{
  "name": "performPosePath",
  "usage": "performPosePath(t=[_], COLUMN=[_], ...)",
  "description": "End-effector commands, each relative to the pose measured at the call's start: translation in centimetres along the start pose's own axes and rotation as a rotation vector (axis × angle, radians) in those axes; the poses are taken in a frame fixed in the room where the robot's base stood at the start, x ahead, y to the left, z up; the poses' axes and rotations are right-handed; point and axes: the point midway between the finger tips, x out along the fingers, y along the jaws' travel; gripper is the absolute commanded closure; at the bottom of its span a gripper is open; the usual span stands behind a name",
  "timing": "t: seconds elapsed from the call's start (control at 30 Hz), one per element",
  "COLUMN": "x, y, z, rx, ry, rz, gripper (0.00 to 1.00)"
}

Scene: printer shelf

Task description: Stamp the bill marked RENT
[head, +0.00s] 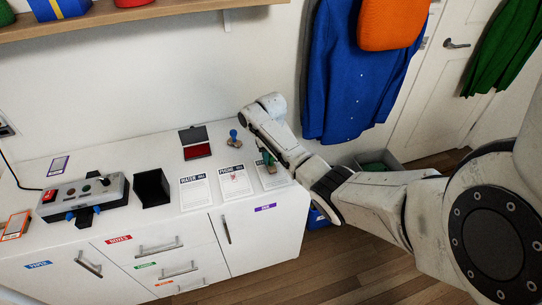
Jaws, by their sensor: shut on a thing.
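Three white bills lie in a row on the white cabinet top in the head view. The left one reads WATER (195,196) and the middle one reads PHONE (233,187), with a small red mark on it. The right bill (272,181) is partly covered by my gripper, and its heading cannot be read. My gripper (266,153) is shut on a small dark green thing, seemingly a stamp (266,159), over the upper part of this bill. Whether it touches the paper cannot be told. A blue-handled stamp (233,138) stands behind the PHONE bill. An open ink pad (197,151) shows red.
A black open box (152,188) and a grey device (87,196) with buttons stand left of the bills. A wall shelf (120,17) is above. Blue and orange clothes (350,80) hang behind my arm.

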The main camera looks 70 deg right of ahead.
Motion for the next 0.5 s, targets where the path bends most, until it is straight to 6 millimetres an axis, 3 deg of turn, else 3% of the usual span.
performPosePath(t=[0.5], x=[-4.4], y=[0.0], z=[0.1], rx=[0.0], ry=[-0.003], rz=[-0.001], gripper=[0.88])
